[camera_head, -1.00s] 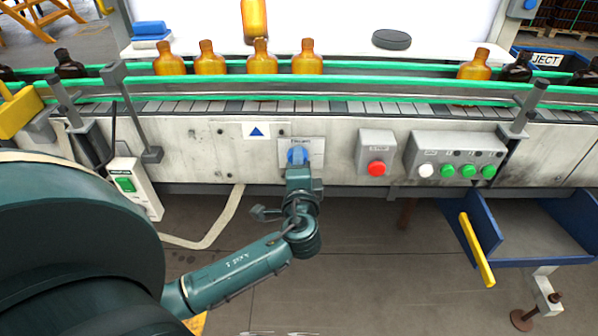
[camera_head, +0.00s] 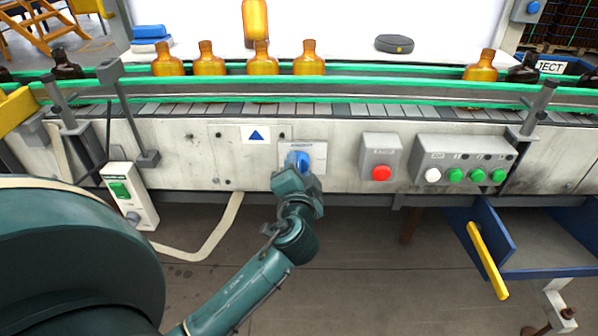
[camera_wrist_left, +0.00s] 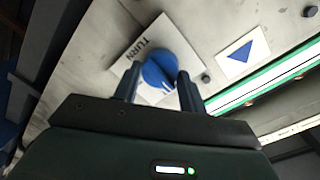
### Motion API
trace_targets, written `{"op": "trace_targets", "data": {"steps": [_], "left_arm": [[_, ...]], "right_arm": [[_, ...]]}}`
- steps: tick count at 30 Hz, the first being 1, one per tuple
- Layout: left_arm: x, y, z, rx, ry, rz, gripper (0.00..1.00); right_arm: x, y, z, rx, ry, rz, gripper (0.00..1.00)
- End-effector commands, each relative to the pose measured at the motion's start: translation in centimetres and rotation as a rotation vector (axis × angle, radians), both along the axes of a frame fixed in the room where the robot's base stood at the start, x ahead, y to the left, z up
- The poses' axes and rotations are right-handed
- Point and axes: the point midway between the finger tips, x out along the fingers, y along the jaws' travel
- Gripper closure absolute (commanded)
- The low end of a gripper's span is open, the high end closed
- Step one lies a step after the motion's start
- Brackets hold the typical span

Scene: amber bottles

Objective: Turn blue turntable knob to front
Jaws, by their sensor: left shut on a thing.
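The blue turntable knob (camera_head: 298,160) sits on a grey plate (camera_head: 318,152) on the conveyor's front panel. In the left wrist view the round blue knob (camera_wrist_left: 159,70) is between the two fingers, with a dark line on its face and lettering on the plate beside it. My left gripper (camera_head: 297,170) reaches up from below and is shut on the knob; it also shows in the left wrist view (camera_wrist_left: 158,82). The gripper covers the lower part of the knob in the head view. My right gripper is not in view.
A red button box (camera_head: 380,158) and a panel of white and green buttons (camera_head: 463,160) are to the right. A white switch box (camera_head: 130,195) is at left. Amber bottles (camera_head: 262,60) stand on the conveyor between green rails. A blue chute (camera_head: 545,235) is at lower right.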

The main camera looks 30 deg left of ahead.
Motion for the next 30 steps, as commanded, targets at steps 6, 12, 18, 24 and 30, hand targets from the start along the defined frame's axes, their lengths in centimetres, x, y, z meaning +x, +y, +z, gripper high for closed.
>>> {"op": "trace_targets", "data": {"steps": [6, 12, 18, 24, 30], "left_arm": [[-0.01, -0.01, -0.02, -0.006, -0.002, -0.001, 0.82], [-0.01, -0.01, -0.02, -0.006, -0.002, 0.0, 0.55], [0.0, -0.02, -0.01, -0.004, -0.001, 0.0, 0.38], [0.0, -0.02, 0.0, -0.004, -0.001, 0.0, 0.37], [0.11, 0.08, 0.07, -0.003, -0.001, -0.001, 0.37]], "right_arm": [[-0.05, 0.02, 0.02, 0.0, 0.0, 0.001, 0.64], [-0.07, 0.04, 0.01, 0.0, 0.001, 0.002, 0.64], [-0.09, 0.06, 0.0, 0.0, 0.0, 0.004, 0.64], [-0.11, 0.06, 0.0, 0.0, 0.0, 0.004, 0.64], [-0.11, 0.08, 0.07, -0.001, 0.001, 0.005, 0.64]]}}
